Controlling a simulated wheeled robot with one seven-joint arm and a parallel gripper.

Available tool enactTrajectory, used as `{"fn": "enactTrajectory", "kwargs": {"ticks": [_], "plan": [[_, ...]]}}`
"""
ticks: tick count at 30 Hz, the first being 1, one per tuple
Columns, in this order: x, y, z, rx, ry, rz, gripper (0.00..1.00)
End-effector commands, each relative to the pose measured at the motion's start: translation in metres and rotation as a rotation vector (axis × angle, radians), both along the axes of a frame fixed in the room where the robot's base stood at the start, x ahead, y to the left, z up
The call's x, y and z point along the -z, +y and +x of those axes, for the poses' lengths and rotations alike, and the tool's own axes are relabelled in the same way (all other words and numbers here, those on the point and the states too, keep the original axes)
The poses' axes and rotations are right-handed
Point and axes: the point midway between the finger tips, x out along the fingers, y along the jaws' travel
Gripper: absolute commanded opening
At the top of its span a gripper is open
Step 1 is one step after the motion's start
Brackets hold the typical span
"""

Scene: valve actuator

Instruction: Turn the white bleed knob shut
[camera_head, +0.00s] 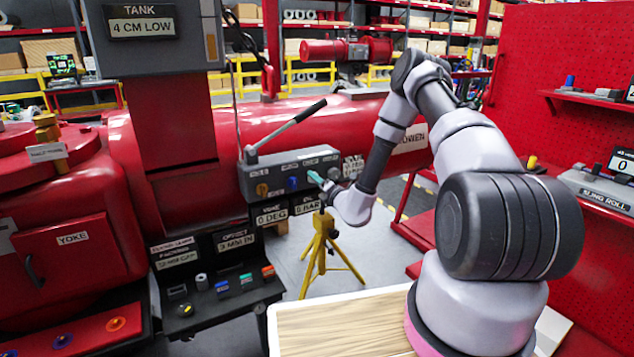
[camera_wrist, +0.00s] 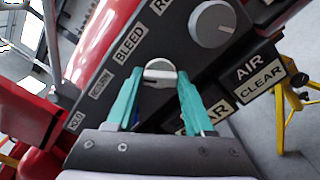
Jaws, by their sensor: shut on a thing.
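The white bleed knob (camera_wrist: 158,65) sits on the dark grey panel (camera_wrist: 185,55), beside the BLEED label (camera_wrist: 130,38) in the wrist view. My gripper (camera_wrist: 160,77) has its two teal fingers on either side of this knob and is shut on it. The lower part of the knob is hard to make out between the fingers. In the head view my gripper (camera_head: 316,178) reaches the panel front from the right. There the arm end and fingers cover the knob.
In the head view a blue knob (camera_head: 293,183) is left of my gripper. A long lever (camera_head: 285,128) rises above the panel. A yellow tripod (camera_head: 322,240) stands below.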

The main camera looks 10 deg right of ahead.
Motion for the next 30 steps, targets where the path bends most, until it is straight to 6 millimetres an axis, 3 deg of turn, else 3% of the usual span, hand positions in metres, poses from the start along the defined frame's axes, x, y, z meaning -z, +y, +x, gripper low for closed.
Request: {"fn": "enactTrajectory", "kwargs": {"ticks": [15, 30], "plan": [[0.0017, -0.0001, -0.0013, 0.0, 0.138, 0.413, 0.0], [0.0018, 0.0007, -0.0016, -0.002, 0.189, 0.567, 0.0]]}}
